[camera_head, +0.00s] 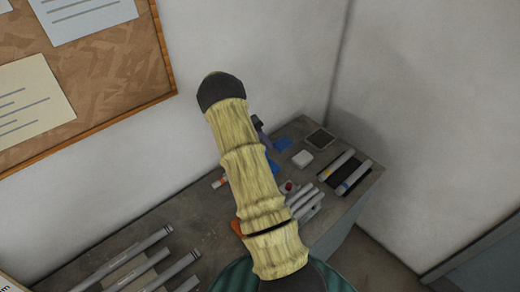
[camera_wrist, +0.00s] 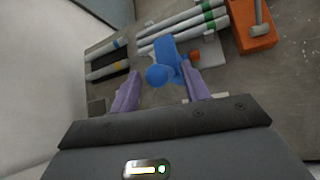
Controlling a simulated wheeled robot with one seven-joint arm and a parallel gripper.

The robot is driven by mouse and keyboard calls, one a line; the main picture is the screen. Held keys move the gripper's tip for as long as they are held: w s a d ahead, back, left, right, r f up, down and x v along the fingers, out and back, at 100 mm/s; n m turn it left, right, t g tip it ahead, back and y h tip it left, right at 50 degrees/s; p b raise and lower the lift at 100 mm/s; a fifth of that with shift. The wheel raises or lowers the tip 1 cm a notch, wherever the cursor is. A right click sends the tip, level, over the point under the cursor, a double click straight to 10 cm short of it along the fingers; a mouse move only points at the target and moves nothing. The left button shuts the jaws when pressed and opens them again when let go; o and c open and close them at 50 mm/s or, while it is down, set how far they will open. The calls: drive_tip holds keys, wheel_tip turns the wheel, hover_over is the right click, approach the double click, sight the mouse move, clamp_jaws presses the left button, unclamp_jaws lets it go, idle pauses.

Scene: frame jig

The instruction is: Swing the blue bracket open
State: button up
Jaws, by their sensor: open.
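The blue bracket (camera_wrist: 167,50) shows in the wrist view as a blue piece with a rounded knob at its near end. It lies across from the ends of several grey tubes with green bands (camera_wrist: 190,22). My gripper (camera_wrist: 160,73) has its two purple fingers apart, one on each side of the bracket's knob end. I cannot tell whether either finger touches it. In the head view my arm covers much of the bench middle, and only some blue patches (camera_head: 283,144) show beside it; I cannot tell which part they are.
An orange block (camera_wrist: 257,40) with a grey handle-like piece stands right of the tubes. A black pad (camera_wrist: 107,65) with two banded tubes lies to the left. More grey tubes (camera_head: 145,268) lie at the bench's front left. Walls close in behind the bench (camera_head: 195,222).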

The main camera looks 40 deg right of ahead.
wheel_tip(320, 180, up, 10)
drive_tip(key=b, duration=0.4)
drive_tip(key=shift+a+f, duration=0.1)
drive_tip(key=shift+f, duration=0.1)
drive_tip(key=shift+s, duration=0.2)
drive_tip(key=c, duration=0.6)
drive_tip(key=shift+s+f+m+t+y, duration=0.1)
drive_tip(key=shift+s+m+t+y, duration=0.2)
drive_tip(key=shift+t+y, duration=0.1)
drive_tip(key=c, duration=0.4)
drive_tip(key=s+m+t+y, duration=0.1)
drive_tip(key=t+y, duration=0.1)
drive_tip(key=s+a+m+t+y+p, duration=0.1)
drive_tip(key=s+m+t, duration=0.1)
drive_tip(key=shift+s+f+m+y, duration=0.1)
drive_tip(key=shift+s+m+y, duration=0.2)
drive_tip(key=shift+y, duration=0.1)
clamp_jaws()
drive_tip(key=s+d+r+m+t+h+p, duration=0.1)
drive_tip(key=s+r+m+t, duration=0.4)
drive_tip(key=m, duration=0.9)
drive_tip(key=s+t+p, duration=0.1)
drive_tip(key=s+t, duration=0.1)
drive_tip(key=t, duration=0.2)
drive_tip(key=shift+s+d+t+h, duration=0.2)
drive_tip(key=shift+d+t+h, duration=0.1)
drive_tip(key=shift+t, duration=0.1)
